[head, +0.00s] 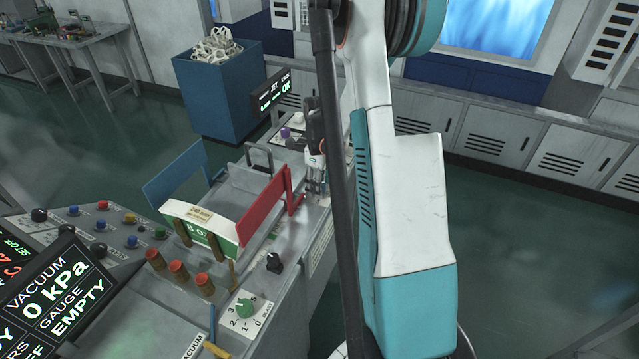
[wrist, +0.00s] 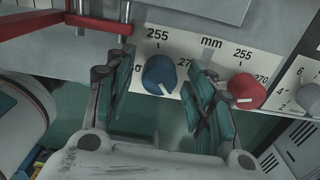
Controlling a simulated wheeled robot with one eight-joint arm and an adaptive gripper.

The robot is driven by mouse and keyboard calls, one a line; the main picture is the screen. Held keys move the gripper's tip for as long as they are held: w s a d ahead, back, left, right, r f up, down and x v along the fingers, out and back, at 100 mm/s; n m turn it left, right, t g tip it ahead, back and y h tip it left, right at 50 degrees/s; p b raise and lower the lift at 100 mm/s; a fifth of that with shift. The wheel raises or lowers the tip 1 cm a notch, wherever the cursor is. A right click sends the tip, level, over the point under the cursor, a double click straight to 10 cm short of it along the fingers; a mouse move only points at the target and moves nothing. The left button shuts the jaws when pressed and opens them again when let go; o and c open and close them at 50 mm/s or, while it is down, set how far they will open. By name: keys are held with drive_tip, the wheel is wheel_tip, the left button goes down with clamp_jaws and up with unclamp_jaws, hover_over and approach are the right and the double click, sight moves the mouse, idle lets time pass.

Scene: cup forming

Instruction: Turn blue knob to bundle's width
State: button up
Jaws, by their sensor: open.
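In the wrist view the blue knob (wrist: 156,72) sits on a white scale plate marked "255", "270" and "mm". Its white pointer line points down and slightly right. My gripper (wrist: 161,80) is open, one teal-padded finger on each side of the blue knob; I cannot tell whether either touches it. In the head view my gripper (head: 317,187) is low at the machine's right side, and the blue knob is hidden there. The bundle (head: 219,229), white and green with a label, lies in the machine's tray between the blue guide plate (head: 176,185) and the red guide plate (head: 263,208).
A red knob (wrist: 247,91) is close right of my right finger, and a grey knob (wrist: 311,97) is farther right. A red bracket (wrist: 60,32) crosses the upper left of the wrist view. A green knob (head: 244,308) and brown-topped posts (head: 179,272) stand near the tray.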

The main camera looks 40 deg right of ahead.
drive_tip(key=c, duration=1.1)
drive_tip(key=shift+o, duration=0.2)
